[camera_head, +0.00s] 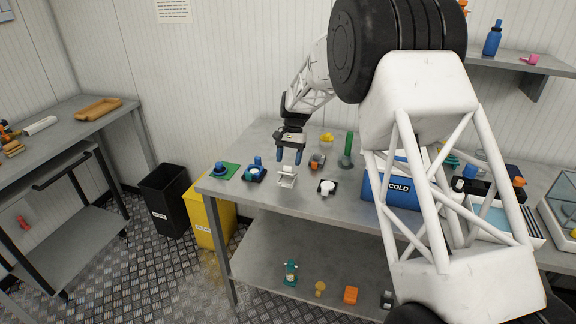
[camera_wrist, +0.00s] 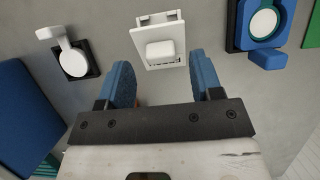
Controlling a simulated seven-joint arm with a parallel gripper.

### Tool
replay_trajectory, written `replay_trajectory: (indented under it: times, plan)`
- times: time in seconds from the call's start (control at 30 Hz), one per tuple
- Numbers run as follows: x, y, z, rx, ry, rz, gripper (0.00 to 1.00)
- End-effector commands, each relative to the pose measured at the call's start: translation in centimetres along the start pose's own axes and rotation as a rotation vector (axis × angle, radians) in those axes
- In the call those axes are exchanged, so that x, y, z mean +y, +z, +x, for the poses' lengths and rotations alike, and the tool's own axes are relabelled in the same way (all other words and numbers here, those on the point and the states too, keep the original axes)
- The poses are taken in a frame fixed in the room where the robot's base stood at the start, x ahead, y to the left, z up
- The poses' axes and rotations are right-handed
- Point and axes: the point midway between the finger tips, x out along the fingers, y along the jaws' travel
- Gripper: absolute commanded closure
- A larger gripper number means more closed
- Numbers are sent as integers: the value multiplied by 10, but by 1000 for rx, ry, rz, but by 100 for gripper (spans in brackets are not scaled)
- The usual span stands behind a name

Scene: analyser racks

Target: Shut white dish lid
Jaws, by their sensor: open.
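My gripper (camera_head: 290,155) points down with its two blue fingers apart and nothing between them. In the wrist view its fingertips (camera_wrist: 160,76) stand on either side of a small white fixture.
A white round piece on a black base (camera_head: 327,187) stands to the right. A blue dish fixture (camera_head: 254,174) stands to the left. A green cylinder (camera_head: 347,146) and the blue COLD box (camera_head: 372,188) are farther right. Bare bench (camera_head: 300,206) lies in front.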

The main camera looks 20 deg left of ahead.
Motion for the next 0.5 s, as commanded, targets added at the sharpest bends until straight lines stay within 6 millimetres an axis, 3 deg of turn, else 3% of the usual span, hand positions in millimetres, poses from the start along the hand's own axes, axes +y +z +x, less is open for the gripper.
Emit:
replay_trajectory:
  times: [0.2,0.5]
  plan:
    - [0,0,20,0,0,0,40]
    - [0,0,26,1,-1,-1,40]
